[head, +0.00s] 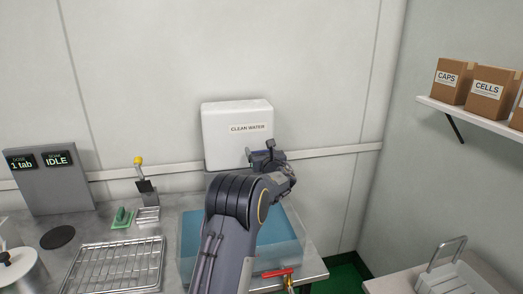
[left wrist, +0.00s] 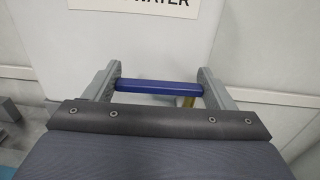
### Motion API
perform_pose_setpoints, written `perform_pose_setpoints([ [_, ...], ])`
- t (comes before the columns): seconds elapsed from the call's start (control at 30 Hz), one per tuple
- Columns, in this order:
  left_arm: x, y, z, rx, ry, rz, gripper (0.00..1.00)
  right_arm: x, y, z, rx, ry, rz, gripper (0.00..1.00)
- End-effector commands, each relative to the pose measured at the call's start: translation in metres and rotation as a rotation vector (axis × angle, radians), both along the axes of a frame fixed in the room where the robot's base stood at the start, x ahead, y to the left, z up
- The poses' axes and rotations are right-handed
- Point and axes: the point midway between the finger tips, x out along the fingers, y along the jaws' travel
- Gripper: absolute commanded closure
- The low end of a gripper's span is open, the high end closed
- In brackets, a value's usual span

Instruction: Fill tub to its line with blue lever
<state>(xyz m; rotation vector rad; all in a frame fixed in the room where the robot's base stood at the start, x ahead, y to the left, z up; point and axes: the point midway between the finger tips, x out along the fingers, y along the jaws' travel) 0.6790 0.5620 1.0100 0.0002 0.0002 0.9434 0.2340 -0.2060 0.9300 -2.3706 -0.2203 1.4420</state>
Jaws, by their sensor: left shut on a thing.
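My left gripper (head: 266,156) is in front of the lower part of the white CLEAN WATER tank (head: 228,118). The left wrist view shows its two fingers (left wrist: 157,84) at either end of a blue lever (left wrist: 158,88), shut on it. A bit of brass shows by the lever's right end. In the head view the blue lever cannot be made out behind my gripper. The clear tub (head: 299,248) stands below, with blue water (head: 279,226) in it; my arm covers its middle. I cannot make out a fill line. My right gripper is not in view.
A red lever (head: 277,273) on a brass fitting is at the tub's front. A wire rack (head: 118,266), a green item (head: 122,217) and a yellow-knobbed device (head: 143,181) are left of the tub. A grey panel (head: 48,185) reads "IDLE". Boxes (head: 492,93) sit on a right wall shelf.

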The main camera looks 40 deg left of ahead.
Motion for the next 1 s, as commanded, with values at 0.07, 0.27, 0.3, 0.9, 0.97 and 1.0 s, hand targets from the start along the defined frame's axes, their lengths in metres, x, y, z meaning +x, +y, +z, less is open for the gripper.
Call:
perform_pose_setpoints([
  [0.07,0.001,-0.003,0.004,0.000,0.000,0.035,0.64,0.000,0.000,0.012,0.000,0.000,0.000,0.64],
  [0.27,-0.001,-0.008,0.006,0.001,0.001,0.177,0.64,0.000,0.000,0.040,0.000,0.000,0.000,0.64],
  [0.3,-0.001,-0.009,0.007,0.002,0.001,0.212,0.64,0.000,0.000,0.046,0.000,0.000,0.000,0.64],
  [0.9,-0.005,-0.020,0.001,0.001,-0.002,0.606,0.64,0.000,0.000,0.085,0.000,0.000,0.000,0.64],
  [0.97,-0.005,-0.020,0.000,0.000,-0.001,0.625,0.64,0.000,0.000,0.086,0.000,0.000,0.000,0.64],
  [1.0,-0.005,-0.020,0.000,0.001,-0.003,0.636,0.64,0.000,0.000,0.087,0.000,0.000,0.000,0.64],
])
